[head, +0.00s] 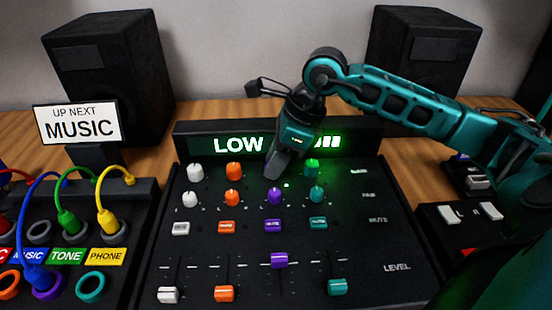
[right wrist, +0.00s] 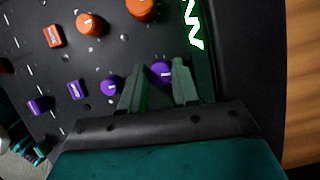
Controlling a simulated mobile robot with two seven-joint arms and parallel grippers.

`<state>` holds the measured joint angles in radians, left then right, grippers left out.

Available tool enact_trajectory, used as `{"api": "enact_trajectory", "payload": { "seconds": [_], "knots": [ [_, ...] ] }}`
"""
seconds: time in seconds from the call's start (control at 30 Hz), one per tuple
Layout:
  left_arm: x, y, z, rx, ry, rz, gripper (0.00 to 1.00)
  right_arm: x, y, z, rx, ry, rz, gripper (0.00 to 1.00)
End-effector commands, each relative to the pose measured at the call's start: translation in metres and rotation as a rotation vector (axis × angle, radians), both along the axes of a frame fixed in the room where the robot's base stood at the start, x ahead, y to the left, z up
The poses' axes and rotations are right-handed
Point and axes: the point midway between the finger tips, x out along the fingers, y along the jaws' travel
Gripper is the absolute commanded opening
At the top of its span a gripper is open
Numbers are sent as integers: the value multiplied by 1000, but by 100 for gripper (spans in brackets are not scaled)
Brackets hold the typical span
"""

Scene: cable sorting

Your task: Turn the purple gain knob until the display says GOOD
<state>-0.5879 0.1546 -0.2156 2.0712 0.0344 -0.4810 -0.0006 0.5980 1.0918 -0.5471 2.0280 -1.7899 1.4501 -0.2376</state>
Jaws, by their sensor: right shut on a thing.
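My right gripper (head: 275,168) points down at the top row of the mixer and covers the purple gain knob in the head view. In the right wrist view, the purple gain knob (right wrist: 161,74) sits between the two fingers of my right gripper (right wrist: 159,66), which is shut on it. The display (head: 238,145) reads LOW in lit letters, with green-white bars at its right. My gripper hides the middle of the display. My left gripper is not in view.
A lower purple knob (head: 275,195) stands just below the gripper, with orange (head: 233,171) and green (head: 312,168) knobs to either side. Faders and buttons fill the lower mixer. A patch panel with coloured cables (head: 66,215) is at left. Two speakers (head: 108,75) stand behind.

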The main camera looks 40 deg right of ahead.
Motion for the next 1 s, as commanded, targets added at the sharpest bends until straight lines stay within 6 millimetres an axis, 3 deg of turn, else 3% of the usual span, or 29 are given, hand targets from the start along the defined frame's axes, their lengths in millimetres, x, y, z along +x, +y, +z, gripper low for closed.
{"api": "enact_trajectory", "payload": {
  "seconds": [0.33, 0.77, 0.8, 0.9, 1.0],
  "knots": [
    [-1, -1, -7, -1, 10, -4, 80, -1, 1, -1, -3, 0, -277, 0],
    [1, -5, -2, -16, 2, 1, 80, -2, 1, 0, -2, 0, -323, 0],
    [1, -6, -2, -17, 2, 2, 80, -2, 1, 0, -2, 0, -323, 33],
    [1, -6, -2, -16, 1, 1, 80, -2, 1, 0, -1, 0, -323, 40],
    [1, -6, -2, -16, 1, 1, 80, -1, 1, 0, -1, 0, -323, 40]
  ]
}}
